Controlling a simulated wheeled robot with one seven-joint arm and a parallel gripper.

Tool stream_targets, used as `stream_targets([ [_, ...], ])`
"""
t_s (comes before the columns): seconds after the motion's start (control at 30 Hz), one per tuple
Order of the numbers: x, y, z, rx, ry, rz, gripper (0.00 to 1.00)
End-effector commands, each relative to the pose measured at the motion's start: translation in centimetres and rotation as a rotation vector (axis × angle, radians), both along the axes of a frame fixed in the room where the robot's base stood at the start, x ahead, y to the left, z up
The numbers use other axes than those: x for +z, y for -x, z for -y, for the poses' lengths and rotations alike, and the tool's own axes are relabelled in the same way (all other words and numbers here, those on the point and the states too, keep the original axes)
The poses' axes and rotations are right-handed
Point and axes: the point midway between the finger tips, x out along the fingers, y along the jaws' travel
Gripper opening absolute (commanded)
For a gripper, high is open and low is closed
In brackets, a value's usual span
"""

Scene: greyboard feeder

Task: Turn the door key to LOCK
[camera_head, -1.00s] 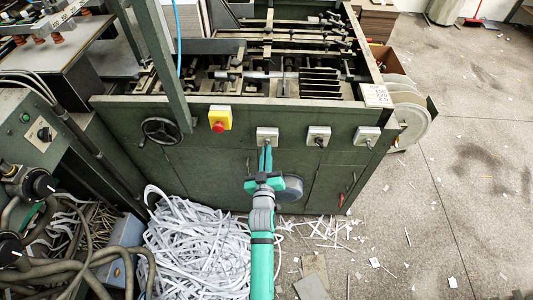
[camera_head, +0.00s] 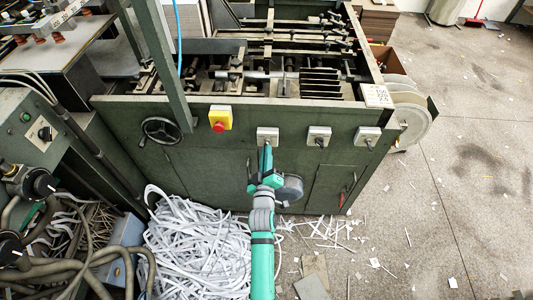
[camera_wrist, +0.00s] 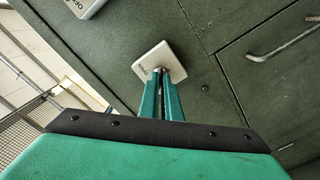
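A white switch plate (camera_head: 267,131) is on the front of the green machine, the leftmost of three in the head view. In the wrist view the plate (camera_wrist: 152,57) looks tilted, and a label on it reads OPEN; any LOCK mark is too small or hidden. My gripper (camera_head: 266,146) is at this plate, with its green fingers (camera_wrist: 159,74) close together around the small key at the plate's middle. The fingertips hide most of the key, so its exact angle cannot be read.
Two similar plates with keys, a middle one (camera_head: 318,134) and a right one (camera_head: 367,135), sit further right. A yellow box with a red button (camera_head: 219,120) and a handwheel (camera_head: 161,130) are to the left. Shredded paper (camera_head: 195,235) lies below. A bent handle (camera_wrist: 282,43) shows nearby.

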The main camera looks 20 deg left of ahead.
Motion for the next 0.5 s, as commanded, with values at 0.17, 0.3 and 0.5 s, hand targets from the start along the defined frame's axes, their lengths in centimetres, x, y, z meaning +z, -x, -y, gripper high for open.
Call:
stream_targets([
  [0.17, -0.05, -0.05, -0.07, 0.0, 0.001, -0.001, 0.0],
  [0.3, -0.04, -0.07, -0.07, 0.0, 0.001, -0.001, 0.21],
  [0.5, -0.01, -0.08, 0.0, -0.001, 0.0, -0.001, 0.23],
])
